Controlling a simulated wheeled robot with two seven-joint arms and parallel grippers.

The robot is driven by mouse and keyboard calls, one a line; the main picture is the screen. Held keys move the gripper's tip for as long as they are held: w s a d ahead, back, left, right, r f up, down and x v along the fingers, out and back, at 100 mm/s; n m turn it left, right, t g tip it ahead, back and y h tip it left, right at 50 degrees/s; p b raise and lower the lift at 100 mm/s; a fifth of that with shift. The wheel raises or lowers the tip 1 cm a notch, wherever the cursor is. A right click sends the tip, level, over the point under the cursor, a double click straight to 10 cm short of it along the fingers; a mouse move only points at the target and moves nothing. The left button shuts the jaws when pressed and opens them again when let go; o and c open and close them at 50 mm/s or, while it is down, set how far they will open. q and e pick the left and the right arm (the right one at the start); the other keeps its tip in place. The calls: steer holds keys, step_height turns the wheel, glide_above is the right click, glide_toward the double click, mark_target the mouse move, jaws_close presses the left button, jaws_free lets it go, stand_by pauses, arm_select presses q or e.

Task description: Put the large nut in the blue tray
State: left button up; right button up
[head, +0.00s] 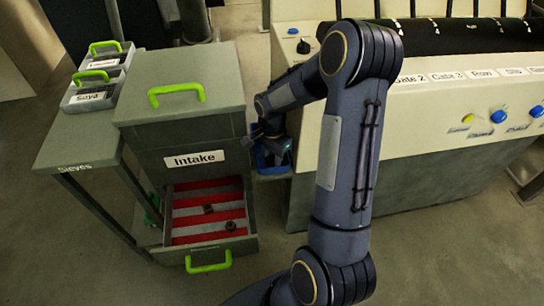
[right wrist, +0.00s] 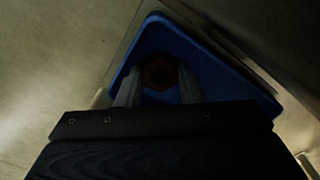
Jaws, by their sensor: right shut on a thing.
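The blue tray (head: 261,160) sits between the Intake cabinet and the cream machine, partly hidden by my right arm. In the right wrist view the blue tray (right wrist: 215,65) fills the middle. My right gripper (head: 274,150) is at the tray, its fingertips mostly hidden in the head view. In the right wrist view the right gripper (right wrist: 159,84) is shut on a dark brown nut (right wrist: 158,71), held over the tray floor. I cannot tell whether the nut touches the tray. My left gripper is not in view.
The Intake cabinet (head: 185,140) has its lower drawer (head: 210,242) pulled out, with two small dark pieces (head: 208,209) (head: 230,226) on its red and grey stripes. A side table (head: 75,140) carries cases with green handles. The cream machine (head: 440,110) stands close on the right.

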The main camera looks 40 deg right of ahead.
mark_target(272, 159)
steer(key=shift+f, duration=0.2)
steer(key=o, duration=0.7)
steer(key=shift+r, duration=0.1)
step_height(272, 159, up, 12)
steer(key=p, duration=0.9)
steer(key=shift+r, duration=0.2)
